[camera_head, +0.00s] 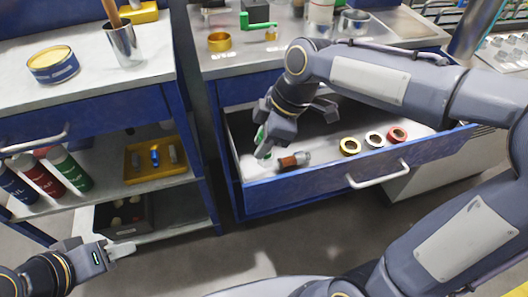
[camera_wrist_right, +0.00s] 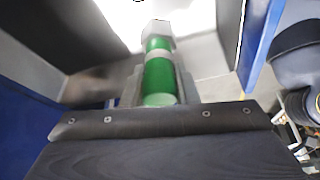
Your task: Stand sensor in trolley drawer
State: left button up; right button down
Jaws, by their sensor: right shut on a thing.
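The trolley drawer (camera_head: 300,180) is pulled open, with a blue front and a pale floor. My right gripper (camera_head: 262,148) reaches down into its left part. It is shut on a green cylindrical sensor (camera_wrist_right: 160,78) with a silver hexagonal end and a pale band. In the head view, only a bit of the green sensor (camera_head: 260,134) shows beside the fingers. In the right wrist view it stands in line with the fingers; whether it touches the drawer floor I cannot tell. My left gripper (camera_head: 112,252) is low at the left, apart from the drawer; its opening is unclear.
A brown and grey cylindrical part (camera_head: 293,160) lies in the drawer just right of my right gripper. A gold ring (camera_head: 350,147), a silver ring (camera_head: 374,140) and a red ring (camera_head: 397,135) sit further right. A blue shelf unit (camera_head: 195,165) stands close on the left.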

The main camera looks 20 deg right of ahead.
jog(key=shift+w+d+f, duration=0.15)
jog(key=shift+w+f, duration=0.05)
jog(key=shift+f, duration=0.15)
jog(key=shift+w+f+b, duration=0.15)
jog(key=shift+f+b, duration=0.5)
jog(key=shift+f, duration=1)
jog(key=shift+f, duration=0.15)
jog(key=c, duration=1.1)
grip_release()
